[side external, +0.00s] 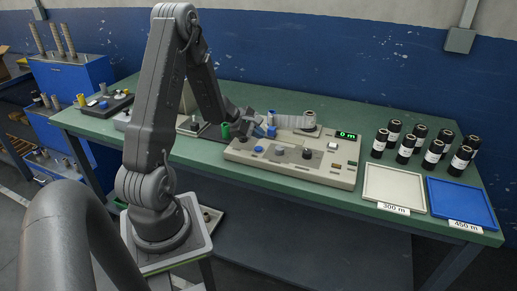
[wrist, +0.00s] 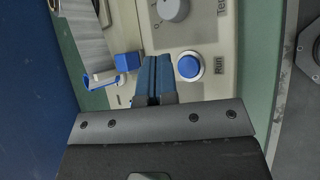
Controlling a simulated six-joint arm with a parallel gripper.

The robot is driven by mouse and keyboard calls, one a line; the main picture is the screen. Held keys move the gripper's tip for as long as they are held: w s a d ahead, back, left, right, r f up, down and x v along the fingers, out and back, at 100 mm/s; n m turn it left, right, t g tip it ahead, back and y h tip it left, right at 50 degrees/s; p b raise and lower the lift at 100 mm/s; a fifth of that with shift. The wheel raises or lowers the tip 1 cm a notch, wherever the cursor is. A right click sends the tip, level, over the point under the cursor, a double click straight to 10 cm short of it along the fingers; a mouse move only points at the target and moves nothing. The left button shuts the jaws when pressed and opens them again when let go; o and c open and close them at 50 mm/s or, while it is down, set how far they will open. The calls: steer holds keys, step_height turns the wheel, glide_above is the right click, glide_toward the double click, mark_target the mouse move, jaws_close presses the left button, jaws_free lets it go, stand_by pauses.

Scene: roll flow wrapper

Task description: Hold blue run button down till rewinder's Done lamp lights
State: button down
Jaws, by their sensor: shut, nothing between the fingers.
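The blue run button (wrist: 190,66) sits in a white ring on the beige rewinder panel, with the word Run beside it in the wrist view. It also shows at the front left of the rewinder (side external: 290,172) in the side view, as a small blue button (side external: 258,149). My gripper (wrist: 155,62) is shut and empty. Its blue fingertips appear just left of the button in the wrist view, apart from it. In the side view my gripper (side external: 257,131) is over the rewinder's left end, behind the button. I cannot make out which lamp is Done.
A grey knob (wrist: 172,8) is near the button. A blue block (wrist: 127,62) is left of my fingers. The green display (side external: 347,134) reads 0 m. Several black rolls (side external: 408,148), a white tray (side external: 393,171) and a blue tray (side external: 460,190) are at the right.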

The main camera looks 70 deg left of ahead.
mark_target(258, 149)
steer(key=shift+f, duration=1.25)
steer(key=shift+f, duration=0.1)
stand_by(1.1)
steer(key=shift+f, duration=0.3)
